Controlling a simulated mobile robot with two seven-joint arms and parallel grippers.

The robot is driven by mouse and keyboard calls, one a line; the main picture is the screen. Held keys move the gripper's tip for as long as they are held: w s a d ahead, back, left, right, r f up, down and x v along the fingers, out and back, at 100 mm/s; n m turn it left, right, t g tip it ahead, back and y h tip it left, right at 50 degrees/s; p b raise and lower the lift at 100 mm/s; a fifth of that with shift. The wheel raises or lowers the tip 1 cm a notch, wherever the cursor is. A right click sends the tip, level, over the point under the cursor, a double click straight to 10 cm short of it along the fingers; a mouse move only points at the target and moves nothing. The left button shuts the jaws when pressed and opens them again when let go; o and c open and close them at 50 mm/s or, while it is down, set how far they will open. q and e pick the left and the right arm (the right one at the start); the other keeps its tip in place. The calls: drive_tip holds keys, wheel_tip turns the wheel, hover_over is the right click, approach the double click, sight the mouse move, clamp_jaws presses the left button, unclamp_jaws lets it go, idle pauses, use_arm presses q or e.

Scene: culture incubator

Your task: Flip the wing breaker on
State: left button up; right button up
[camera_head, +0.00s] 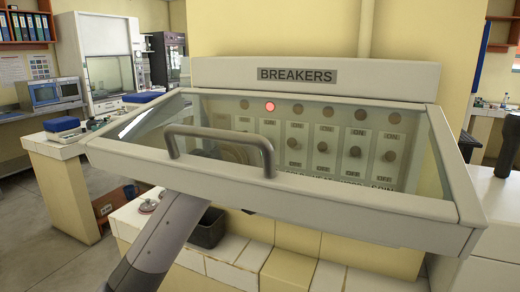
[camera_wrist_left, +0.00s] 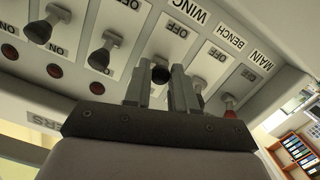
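The breaker panel (camera_head: 350,148) stands in the head view under a "BREAKERS" sign, seen through a tilted glass cover with a grey handle (camera_head: 220,145). My left arm reaches up beneath the cover from below. In the left wrist view the panel is upside down. There my left gripper (camera_wrist_left: 160,75) is at the column labelled "WING" (camera_wrist_left: 188,11). A dark wing knob (camera_wrist_left: 160,74) sits between its parted fingers. Whether they touch the knob cannot be told. The "BENCH" (camera_wrist_left: 232,38) and "MAIN" (camera_wrist_left: 258,56) columns are beside it. My right gripper is not in view.
Other breaker knobs (camera_wrist_left: 103,54) sit close beside the gripper. One indicator lamp (camera_head: 270,106) glows red in the head view. The cover's frame (camera_head: 320,205) overhangs my left arm. A dark bin (camera_head: 207,228) and a tiled ledge (camera_head: 235,272) are below.

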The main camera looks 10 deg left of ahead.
use_arm(q)
drive_tip(key=shift+o, duration=1.2)
drive_tip(key=shift+f, duration=0.1)
